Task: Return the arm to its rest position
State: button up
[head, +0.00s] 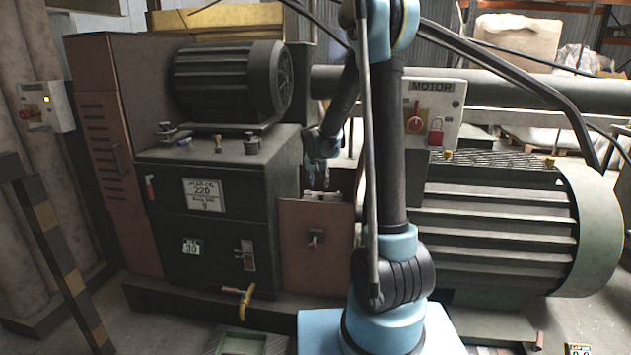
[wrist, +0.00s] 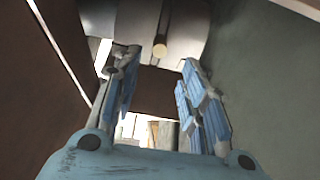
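My arm (head: 388,150) stands upright in front of the machinery in the head view, on its blue base. My gripper (head: 322,178) hangs in the gap between the dark cabinet and the green motor, small and partly in shadow. In the wrist view my gripper (wrist: 158,72) has its two blue-padded fingers spread well apart. Nothing is held between them. Beyond the fingertips is a grey rounded part with a short pale-ended rod (wrist: 160,46). I cannot tell whether the fingers touch anything.
The dark cabinet (head: 215,240) with a small motor on top stands left of my gripper. The large green motor (head: 490,230) is close on the right, under a white switch box (head: 440,105) with a red switch and padlock. A yellow-handled valve (head: 245,295) sticks out low in front.

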jog(key=s+d+r+g, duration=0.1)
jog(key=s+d+r, duration=0.15)
jog(key=s, duration=0.55)
jog(key=s+d+r+n, duration=0.1)
jog(key=s+d+r, duration=0.15)
jog(key=s, duration=0.55)
jog(key=s+d+r+g, duration=0.15)
jog(key=s+d, duration=0.25)
jog(key=s, duration=0.4)
jog(key=s+f+n, duration=0.1)
jog(key=s+f, duration=0.2)
jog(key=s, duration=0.7)
jog(key=s+d+f+y, duration=0.1)
jog(key=s+f, duration=0.2)
jog(key=s, duration=0.7)
jog(key=shift+s+d+n+g, duration=0.3)
jog(key=shift+s+n+g, duration=0.1)
jog(key=shift+g, duration=0.05)
jog(key=shift+f, duration=0.1)
jog(key=shift+w+f, duration=0.2)
jog(key=shift+w, duration=0.25)
